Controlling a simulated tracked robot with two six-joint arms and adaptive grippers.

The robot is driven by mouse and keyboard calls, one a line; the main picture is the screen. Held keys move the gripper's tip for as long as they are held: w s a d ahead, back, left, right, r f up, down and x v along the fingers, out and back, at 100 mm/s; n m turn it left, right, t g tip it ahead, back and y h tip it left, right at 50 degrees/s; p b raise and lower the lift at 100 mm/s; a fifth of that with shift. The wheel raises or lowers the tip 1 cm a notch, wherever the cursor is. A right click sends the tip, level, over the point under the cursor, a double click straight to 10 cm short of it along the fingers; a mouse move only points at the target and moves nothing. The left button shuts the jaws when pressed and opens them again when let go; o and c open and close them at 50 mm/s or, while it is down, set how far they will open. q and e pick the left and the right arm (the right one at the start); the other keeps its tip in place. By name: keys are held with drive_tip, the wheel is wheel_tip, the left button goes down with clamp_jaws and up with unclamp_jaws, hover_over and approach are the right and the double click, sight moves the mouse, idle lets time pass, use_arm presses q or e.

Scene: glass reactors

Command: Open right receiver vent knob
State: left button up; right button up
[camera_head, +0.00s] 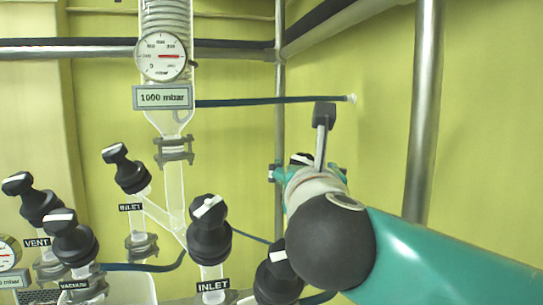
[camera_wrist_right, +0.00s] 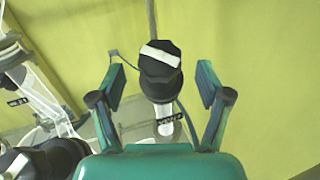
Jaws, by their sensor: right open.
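A black knob with a white bar on top (camera_wrist_right: 160,56) stands on a clear glass neck in the right wrist view. A small dark label hangs on the neck below it, too small to read. My right gripper (camera_wrist_right: 161,76) is open, one finger on each side of this knob, with visible gaps. In the head view my right gripper (camera_head: 308,170) is mostly hidden behind my own wrist. Part of a black knob with a white bar (camera_head: 302,158) shows between its fingers. My left gripper is in neither view.
Several other black knobs stand left of my wrist, including INLET (camera_head: 209,230), VENT (camera_head: 38,200) and VACUUM (camera_head: 70,238) ones. A glass column with a gauge (camera_head: 161,56) reads 1000 mbar. A metal post (camera_head: 423,110) rises at the right, near my arm.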

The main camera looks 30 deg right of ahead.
drive_tip(key=shift+p+x, duration=0.4)
drive_tip(key=shift+x, duration=1.6)
drive_tip(key=c, duration=1.2)
